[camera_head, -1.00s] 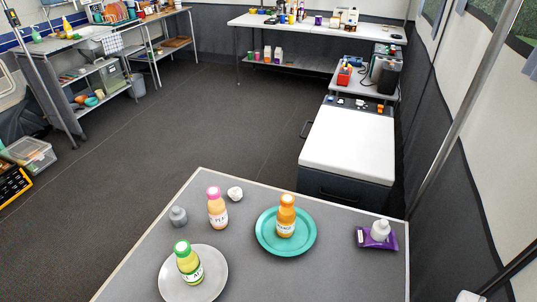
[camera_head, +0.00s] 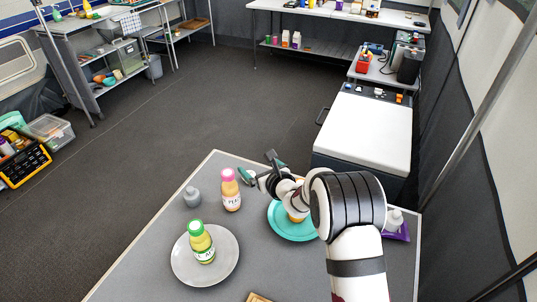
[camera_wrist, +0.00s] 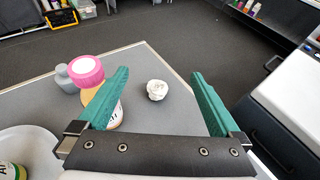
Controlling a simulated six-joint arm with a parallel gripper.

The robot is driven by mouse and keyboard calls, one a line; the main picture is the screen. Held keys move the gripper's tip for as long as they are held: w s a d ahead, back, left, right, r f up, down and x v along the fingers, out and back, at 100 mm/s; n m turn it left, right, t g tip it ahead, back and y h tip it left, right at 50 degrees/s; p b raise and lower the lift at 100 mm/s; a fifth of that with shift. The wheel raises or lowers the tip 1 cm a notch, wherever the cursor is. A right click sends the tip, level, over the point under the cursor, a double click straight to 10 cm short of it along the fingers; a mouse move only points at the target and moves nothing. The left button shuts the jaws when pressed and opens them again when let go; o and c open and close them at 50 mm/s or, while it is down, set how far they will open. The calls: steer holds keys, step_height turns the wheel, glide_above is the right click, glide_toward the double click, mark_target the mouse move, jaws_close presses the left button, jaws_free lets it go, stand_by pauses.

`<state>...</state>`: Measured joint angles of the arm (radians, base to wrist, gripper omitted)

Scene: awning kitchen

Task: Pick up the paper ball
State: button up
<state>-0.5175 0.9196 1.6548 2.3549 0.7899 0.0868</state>
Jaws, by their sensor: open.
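The paper ball (camera_wrist: 157,90) is a small crumpled white lump on the grey table, near its far edge. In the wrist view it lies beyond and between my open green fingertips. My gripper (camera_head: 262,168) reaches over the far part of the table in the head view, and its fingers (camera_wrist: 162,80) are spread wide with nothing between them.
A grey plate (camera_head: 184,268) holds a green-capped bottle (camera_head: 201,242). A small grey bottle (camera_head: 192,197) stands near the left edge. A purple pack (camera_head: 402,232) lies at right.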

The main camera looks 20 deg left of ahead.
steer(key=shift+m, duration=0.3)
step_height(320, 180, down, 8)
steer(key=shift+w+f, duration=0.15)
steer(key=shift+f, duration=0.05)
steer(key=shift+w+a+f, duration=0.4)
steer(key=shift+a+f, duration=0.1)
steer(key=shift+f, duration=0.2)
steer(key=x, duration=0.6)
steer(key=shift+w, duration=0.1)
steer(key=c, duration=1.3)
